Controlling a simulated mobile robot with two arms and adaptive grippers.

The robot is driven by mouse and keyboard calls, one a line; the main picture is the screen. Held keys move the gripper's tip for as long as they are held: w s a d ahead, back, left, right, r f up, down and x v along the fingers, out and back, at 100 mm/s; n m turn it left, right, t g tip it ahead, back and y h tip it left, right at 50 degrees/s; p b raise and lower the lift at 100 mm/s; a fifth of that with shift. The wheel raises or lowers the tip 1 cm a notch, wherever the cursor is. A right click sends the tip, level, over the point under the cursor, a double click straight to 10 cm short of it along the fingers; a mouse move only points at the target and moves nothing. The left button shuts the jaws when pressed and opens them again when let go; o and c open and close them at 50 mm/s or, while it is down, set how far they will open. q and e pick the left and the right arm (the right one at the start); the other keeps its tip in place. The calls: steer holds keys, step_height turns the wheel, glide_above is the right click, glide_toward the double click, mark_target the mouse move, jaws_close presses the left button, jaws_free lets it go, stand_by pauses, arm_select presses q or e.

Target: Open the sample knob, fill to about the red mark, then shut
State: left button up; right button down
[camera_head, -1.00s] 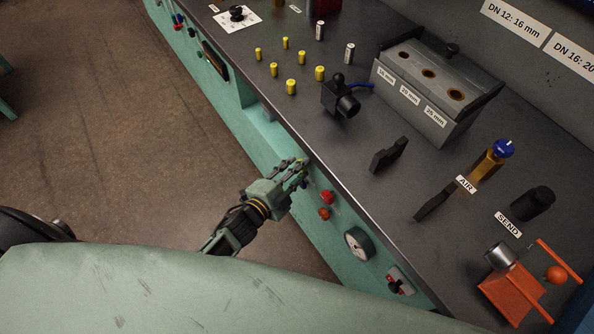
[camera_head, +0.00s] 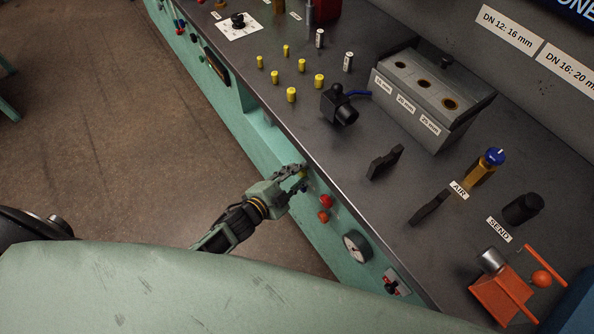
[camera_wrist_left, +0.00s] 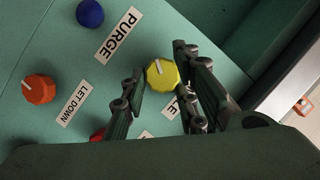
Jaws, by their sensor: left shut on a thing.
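The sample knob (camera_wrist_left: 162,73) is yellow with a pale pointer line. It sits on the green front panel, beside a label partly hidden by a finger, of which "LE" shows. My left gripper (camera_wrist_left: 160,76) has its fingers on either side of the knob and is shut on it. In the head view my left gripper (camera_head: 301,174) reaches the panel just under the bench edge, with a bit of yellow between its fingertips. I cannot make out a sample vessel or its red mark. My right gripper is not in view.
A blue knob (camera_wrist_left: 89,12) by the PURGE label and an orange knob (camera_wrist_left: 40,89) by the LET DOWN label are close by. The bench top (camera_head: 330,150) overhangs the panel.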

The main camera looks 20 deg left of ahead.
arm_select(q)
steer(key=n+p, duration=0.1)
steer(key=n+g+p, duration=0.1)
steer(key=shift+s+f+g+h+p, duration=0.15)
steer(key=shift+s+g+h+p, duration=0.15)
steer(key=shift+f+n+g+h+p, duration=0.1)
steer(key=shift+n+g+h+p, duration=0.35)
steer(key=shift+n, duration=0.55)
steer(key=o, duration=1)
steer(key=shift+w+r, duration=0.15)
steer(key=shift+r, duration=0.05)
steer(key=shift+a+r, duration=0.1)
steer(key=v, duration=1.2)
